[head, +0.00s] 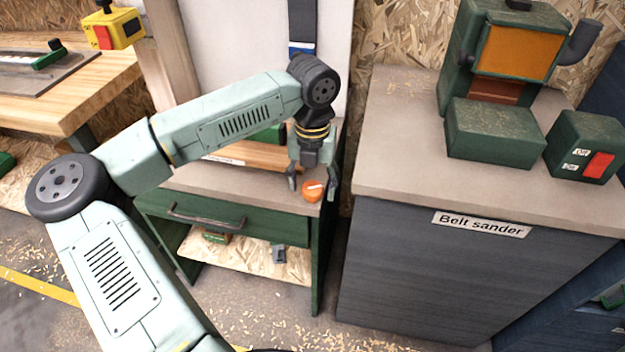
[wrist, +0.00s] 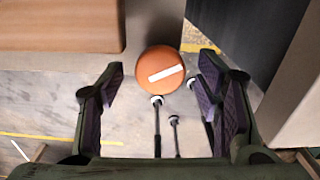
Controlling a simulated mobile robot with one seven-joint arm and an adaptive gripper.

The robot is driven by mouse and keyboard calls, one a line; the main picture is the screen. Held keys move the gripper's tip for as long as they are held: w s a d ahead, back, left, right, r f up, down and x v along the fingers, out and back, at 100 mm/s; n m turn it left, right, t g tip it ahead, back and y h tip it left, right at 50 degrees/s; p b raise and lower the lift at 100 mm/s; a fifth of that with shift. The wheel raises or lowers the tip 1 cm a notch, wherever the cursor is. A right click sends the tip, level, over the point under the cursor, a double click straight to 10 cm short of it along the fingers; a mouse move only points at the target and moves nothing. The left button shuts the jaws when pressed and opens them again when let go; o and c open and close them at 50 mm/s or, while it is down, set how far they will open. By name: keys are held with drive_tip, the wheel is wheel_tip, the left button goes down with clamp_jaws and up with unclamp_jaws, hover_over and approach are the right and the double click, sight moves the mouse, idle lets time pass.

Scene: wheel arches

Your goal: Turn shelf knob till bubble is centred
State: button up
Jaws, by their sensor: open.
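The shelf knob (head: 313,191) is a round orange knob with a white bar mark, at the front right of the green-framed bench. In the wrist view the knob (wrist: 160,72) shows from above, its white mark running slightly up to the right. My gripper (head: 312,186) is open and points down over the knob. In the wrist view its two fingers (wrist: 160,100) stand left and right of the knob, apart from it, with the knob a little beyond their tips. A wooden shelf board (head: 262,155) lies behind the knob. I cannot see a bubble in either view.
A grey-topped cabinet (head: 400,150) labelled "Belt sander" stands close on the right, bearing a green machine (head: 492,130) and a switch box (head: 585,145). A drawer handle (head: 208,220) sticks out below the bench top. A wooden workbench (head: 95,95) is at left.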

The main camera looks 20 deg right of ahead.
drive_tip(key=shift+f, duration=0.15)
drive_tip(key=shift+c, duration=0.4)
drive_tip(key=c, duration=1.1)
drive_tip(key=shift+f+m+b, duration=0.25)
drive_tip(key=shift+m+b, duration=0.25)
drive_tip(key=shift+b, duration=0.6)
drive_tip(key=shift+r+m+b, duration=0.1)
drive_tip(key=shift+m+b, duration=0.4)
drive_tip(key=shift+b, duration=0.15)
drive_tip(key=shift+r, duration=0.2)
